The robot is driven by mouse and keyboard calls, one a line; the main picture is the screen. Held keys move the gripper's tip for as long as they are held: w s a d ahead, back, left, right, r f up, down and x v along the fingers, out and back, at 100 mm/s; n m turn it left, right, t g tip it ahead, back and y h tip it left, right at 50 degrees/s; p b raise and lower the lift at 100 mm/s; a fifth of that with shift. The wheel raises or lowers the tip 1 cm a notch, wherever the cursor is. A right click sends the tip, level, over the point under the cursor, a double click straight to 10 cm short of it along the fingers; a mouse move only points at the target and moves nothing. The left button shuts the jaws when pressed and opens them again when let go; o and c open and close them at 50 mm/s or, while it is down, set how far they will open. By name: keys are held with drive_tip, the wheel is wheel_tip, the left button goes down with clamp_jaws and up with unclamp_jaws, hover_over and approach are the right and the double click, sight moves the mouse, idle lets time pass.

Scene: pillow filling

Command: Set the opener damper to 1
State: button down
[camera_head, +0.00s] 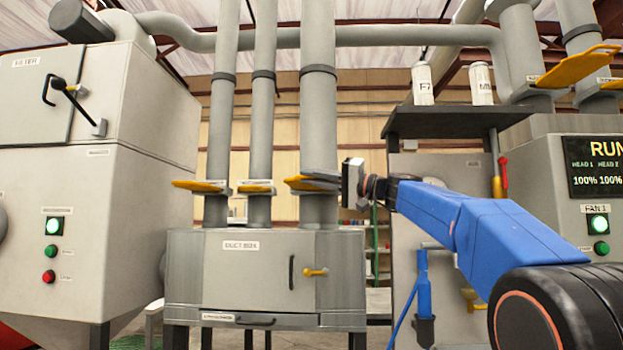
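Three vertical grey ducts rise from the duct box (262,268), each with a damper that has a yellow handle. The left damper handle (198,186), the middle damper handle (254,188) and the right damper handle (308,183) stick out to the left. Their small labels are too small to read, so I cannot tell which is the opener damper. My gripper (343,184), at the end of the blue arm, is just right of the right damper, close to its grey plate. Whether it touches is unclear. Its fingers are not clear enough to show open or shut.
A filter cabinet (95,190) with buttons stands at left. At right are a dark shelf (450,122) with two white canisters (422,84), a RUN display (597,167) and more yellow handles (578,67). The duct box door has a yellow latch (316,272).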

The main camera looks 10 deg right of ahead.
drive_tip(key=shift+w, duration=0.1)
drive_tip(key=w+d, duration=0.1)
drive_tip(key=w, duration=0.2)
drive_tip(key=w+d, duration=0.1)
drive_tip(key=w, duration=0.3)
drive_tip(key=w+d, duration=0.1)
drive_tip(key=w, duration=0.3)
drive_tip(key=shift+w+d, duration=0.1)
drive_tip(key=shift+d, duration=0.3)
drive_tip(key=c, duration=1.8)
unclamp_jaws()
drive_tip(key=shift+c, duration=0.2)
drive_tip(key=v, duration=1.7)
drive_tip(key=shift+f, duration=0.2)
drive_tip(key=shift+d, duration=0.15)
